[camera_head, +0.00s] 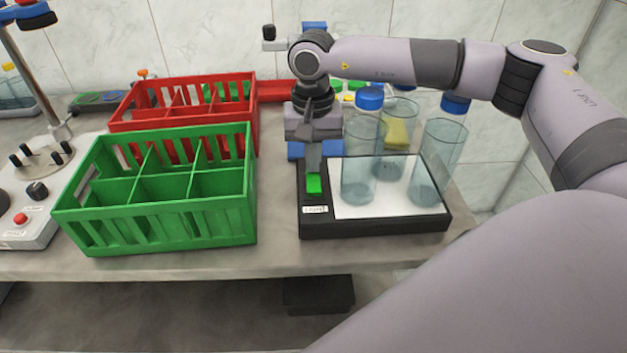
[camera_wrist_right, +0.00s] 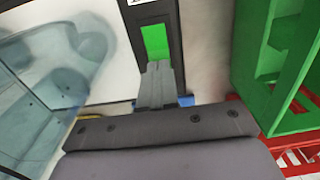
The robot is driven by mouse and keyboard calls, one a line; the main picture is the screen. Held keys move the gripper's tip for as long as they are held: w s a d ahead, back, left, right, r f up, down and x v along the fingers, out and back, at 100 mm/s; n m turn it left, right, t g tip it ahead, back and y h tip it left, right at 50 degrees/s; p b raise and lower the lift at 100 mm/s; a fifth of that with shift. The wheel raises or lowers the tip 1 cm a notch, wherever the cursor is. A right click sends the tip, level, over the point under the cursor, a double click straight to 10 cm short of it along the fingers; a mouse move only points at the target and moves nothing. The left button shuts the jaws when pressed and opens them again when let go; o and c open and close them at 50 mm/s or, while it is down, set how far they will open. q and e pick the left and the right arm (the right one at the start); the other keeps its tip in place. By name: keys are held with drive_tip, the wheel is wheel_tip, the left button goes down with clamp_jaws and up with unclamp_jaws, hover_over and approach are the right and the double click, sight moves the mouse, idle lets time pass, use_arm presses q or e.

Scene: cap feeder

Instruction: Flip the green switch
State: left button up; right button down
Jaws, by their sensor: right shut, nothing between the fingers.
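The green switch (camera_head: 314,183) is a small bright green rocker on the left part of a black device (camera_head: 375,228) with a white top plate. It also shows in the right wrist view (camera_wrist_right: 155,42). My right gripper (camera_head: 313,168) points down with its fingers shut and empty. Its fingertips are right at the far edge of the switch; I cannot tell whether they touch it. In the right wrist view the fingertips (camera_wrist_right: 157,68) overlap the near end of the green surface. My left gripper is not in view.
Blue-capped clear bottles (camera_head: 362,165) stand on the white plate, right of my right gripper. A green divided crate (camera_head: 190,220) is close on the left, with a red crate (camera_head: 180,88) behind it. A stand device (camera_head: 40,232) is at far left.

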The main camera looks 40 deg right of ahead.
sight(312, 180)
drive_tip(key=shift+s+f+b, duration=0.15)
drive_tip(key=shift+f+b, duration=0.5)
drive_tip(key=shift+f, duration=0.45)
drive_tip(key=shift+s+a+f+b, duration=0.15)
drive_tip(key=shift+a+f+b, duration=0.1)
drive_tip(key=shift+f+b, duration=0.3)
drive_tip(key=shift+s+a+f+b, duration=0.15)
drive_tip(key=shift+a+f+b, duration=0.1)
drive_tip(key=shift+f+b, duration=0.25)
idle(0.7)
drive_tip(key=shift+r, duration=0.1)
drive_tip(key=shift+w+d+r+p, duration=0.1)
drive_tip(key=shift+d+r+p, duration=0.05)
drive_tip(key=shift+r+p, duration=0.5)
drive_tip(key=shift+w+d+r+p, duration=0.15)
drive_tip(key=shift+r+p, duration=0.45)
drive_tip(key=shift+r, duration=0.1)
drive_tip(key=shift+w+d+r+p, duration=0.1)
drive_tip(key=shift+d+r+p, duration=0.05)
drive_tip(key=shift+r+p, duration=0.5)
drive_tip(key=shift+w+r+p, duration=0.1)
drive_tip(key=shift+r+p, duration=0.7)
drive_tip(key=shift+r, duration=0.6)
